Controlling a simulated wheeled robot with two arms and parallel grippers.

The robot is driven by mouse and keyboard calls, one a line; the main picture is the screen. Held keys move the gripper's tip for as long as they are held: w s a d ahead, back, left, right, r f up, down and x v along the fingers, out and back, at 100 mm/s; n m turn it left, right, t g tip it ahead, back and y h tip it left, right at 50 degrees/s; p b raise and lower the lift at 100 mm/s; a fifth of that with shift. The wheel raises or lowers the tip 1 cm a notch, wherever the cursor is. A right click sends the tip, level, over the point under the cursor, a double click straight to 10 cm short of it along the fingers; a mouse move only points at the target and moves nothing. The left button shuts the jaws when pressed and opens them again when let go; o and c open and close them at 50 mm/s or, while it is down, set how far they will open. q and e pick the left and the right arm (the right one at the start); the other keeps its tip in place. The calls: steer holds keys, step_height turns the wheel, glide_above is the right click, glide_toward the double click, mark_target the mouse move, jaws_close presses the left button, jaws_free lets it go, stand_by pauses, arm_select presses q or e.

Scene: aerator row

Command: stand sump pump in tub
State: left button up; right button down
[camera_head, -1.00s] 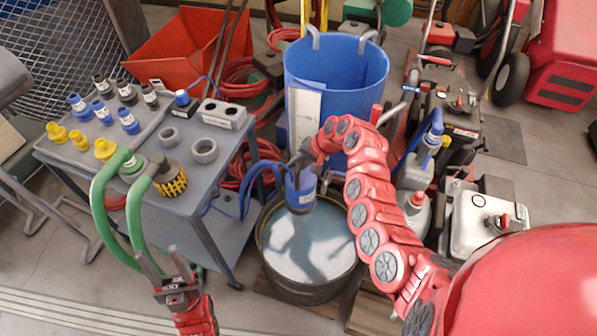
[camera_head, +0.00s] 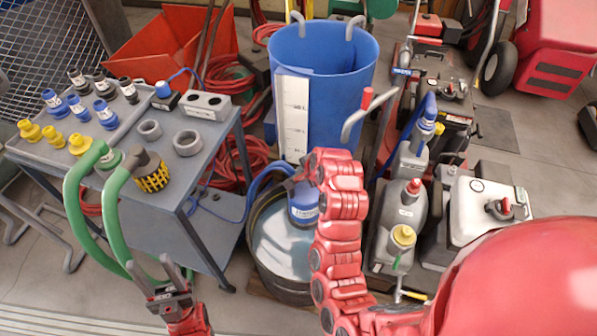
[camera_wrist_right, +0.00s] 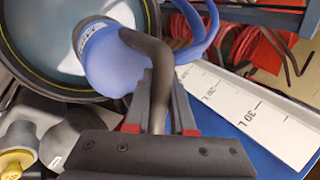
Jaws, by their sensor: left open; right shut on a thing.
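The sump pump (camera_head: 303,207) is a blue cylinder with a dark bent handle and a blue hose. My right gripper (camera_head: 298,183) is shut on the handle; the wrist view shows the handle (camera_wrist_right: 151,70) between its red-tipped fingers (camera_wrist_right: 158,120). The pump is over the right part of the dark round tub (camera_head: 262,270), which holds pale water. In the wrist view the pump (camera_wrist_right: 112,62) overlaps the tub's rim (camera_wrist_right: 50,92). I cannot tell whether it touches water. My arm hides the tub's right side. My left gripper (camera_head: 167,283) is open, low at the left.
A blue tank (camera_head: 345,95) with a white scale stands right behind the tub. A grey cart (camera_head: 195,190) with fittings and a green hose (camera_head: 75,205) is at the left, the hose close to my left gripper. Grey jugs (camera_head: 400,205) and a machine (camera_head: 485,215) crowd the right.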

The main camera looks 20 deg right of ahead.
steer(key=shift+s+r, duration=0.1)
steer(key=shift+r, duration=0.05)
steer(key=shift+f+b, duration=0.45)
step_height(320, 180, down, 21)
steer(key=b, duration=1.5)
steer(key=shift+f, duration=0.2)
step_height(320, 180, down, 18)
steer(key=b, duration=0.3)
steer(key=shift+b, duration=0.4)
steer(key=shift+f, duration=0.4)
steer(key=c, duration=0.7)
jaws_free()
steer(key=shift+f, duration=0.1)
